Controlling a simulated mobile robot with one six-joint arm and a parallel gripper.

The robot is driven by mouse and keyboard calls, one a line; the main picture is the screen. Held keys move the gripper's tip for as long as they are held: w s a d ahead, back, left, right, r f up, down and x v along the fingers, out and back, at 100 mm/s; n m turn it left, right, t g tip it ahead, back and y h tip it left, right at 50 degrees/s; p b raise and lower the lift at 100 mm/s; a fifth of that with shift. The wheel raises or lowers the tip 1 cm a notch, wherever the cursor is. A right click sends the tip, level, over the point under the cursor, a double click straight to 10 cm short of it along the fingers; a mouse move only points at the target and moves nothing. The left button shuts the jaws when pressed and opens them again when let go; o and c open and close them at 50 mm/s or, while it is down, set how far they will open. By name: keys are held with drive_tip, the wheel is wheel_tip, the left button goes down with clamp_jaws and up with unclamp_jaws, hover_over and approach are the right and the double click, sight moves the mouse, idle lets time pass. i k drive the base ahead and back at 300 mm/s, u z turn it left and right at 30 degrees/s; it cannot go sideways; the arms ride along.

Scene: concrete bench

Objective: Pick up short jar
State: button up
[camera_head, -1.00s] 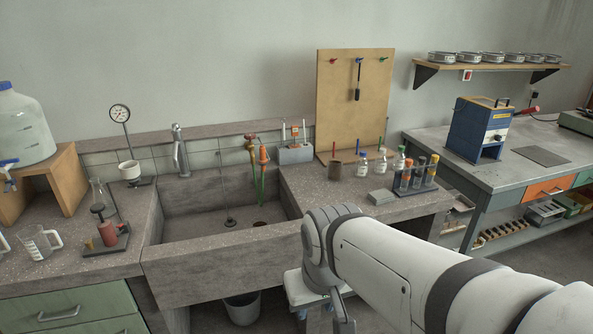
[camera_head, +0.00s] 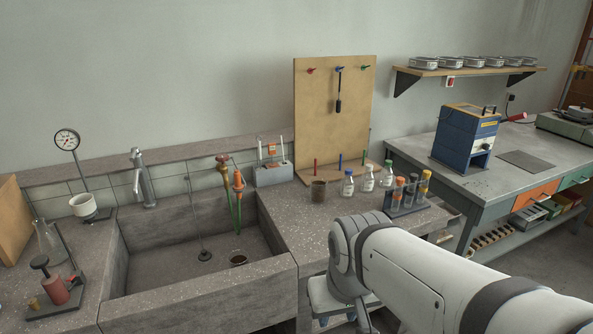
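My white arm crosses the lower right and hides part of the bench's front edge. My gripper is not in view, so its fingers cannot be seen. Nothing touches the jar.
The deep sink (camera_head: 190,291) with faucet (camera_head: 142,178) lies left of the jar. A test-tube rack (camera_head: 408,196) stands right of the bottles. The pegboard (camera_head: 318,115) rises behind. A side bench (camera_head: 480,184) holds a blue device (camera_head: 463,140).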

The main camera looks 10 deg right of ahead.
sight(318, 190)
drive_tip(key=z, duration=0.15)
drive_tip(key=i, duration=1.2)
drive_tip(key=u, duration=0.15)
